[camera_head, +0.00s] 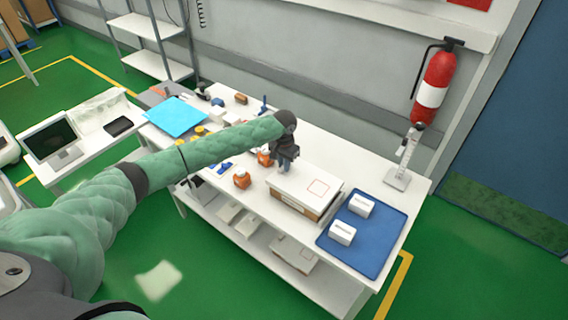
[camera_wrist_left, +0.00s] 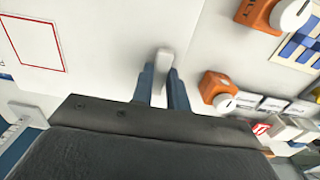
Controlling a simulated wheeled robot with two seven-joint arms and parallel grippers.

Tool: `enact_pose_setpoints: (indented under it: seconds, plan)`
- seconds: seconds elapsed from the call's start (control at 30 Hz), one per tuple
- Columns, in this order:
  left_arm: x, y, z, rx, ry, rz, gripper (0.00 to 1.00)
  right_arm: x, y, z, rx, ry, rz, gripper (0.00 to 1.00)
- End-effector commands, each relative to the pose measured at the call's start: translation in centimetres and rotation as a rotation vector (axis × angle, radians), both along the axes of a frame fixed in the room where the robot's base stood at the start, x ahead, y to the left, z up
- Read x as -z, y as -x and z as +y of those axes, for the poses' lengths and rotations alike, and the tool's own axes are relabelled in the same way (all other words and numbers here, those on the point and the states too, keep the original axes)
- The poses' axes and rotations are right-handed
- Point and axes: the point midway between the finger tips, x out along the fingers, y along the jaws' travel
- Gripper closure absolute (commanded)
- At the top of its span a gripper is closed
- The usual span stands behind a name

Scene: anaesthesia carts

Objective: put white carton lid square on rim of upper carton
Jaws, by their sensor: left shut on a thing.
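The white carton lid (camera_head: 303,181), with a red square outline on top, lies level over the brown upper carton (camera_head: 297,205). I cannot tell whether it touches the rim all round. My left gripper (camera_head: 283,168) is at the lid's far left end. In the left wrist view its two blue-grey fingers (camera_wrist_left: 162,88) are shut on a small pale tab that seems to belong to the lid. The lid's white top (camera_wrist_left: 95,60) and red outline fill the left of that view. The carton is hidden there. My right gripper is not in view.
A blue tray (camera_head: 376,238) with two white boxes lies right of the carton. A grey stand (camera_head: 398,178) is behind it. Orange-and-white bottles (camera_head: 242,177) stand left of the carton. A light blue sheet (camera_head: 177,115) lies farther left. The table front edge is close.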

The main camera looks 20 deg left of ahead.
Motion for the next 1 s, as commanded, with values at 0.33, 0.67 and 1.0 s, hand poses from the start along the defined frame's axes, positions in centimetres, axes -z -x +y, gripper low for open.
enact_pose_setpoints:
  seconds: [0.33, 0.67, 1.0]
  plan:
    - [0.3, 0.0, 0.0, 0.000, 0.000, 0.000, 0.67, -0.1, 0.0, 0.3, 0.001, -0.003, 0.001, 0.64]
    - [0.3, 0.0, 0.0, 0.000, 0.000, 0.000, 0.59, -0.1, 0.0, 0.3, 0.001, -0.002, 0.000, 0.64]
    - [-3.4, -0.1, 0.1, 0.000, 0.000, -0.003, 0.59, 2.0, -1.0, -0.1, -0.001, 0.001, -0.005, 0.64]
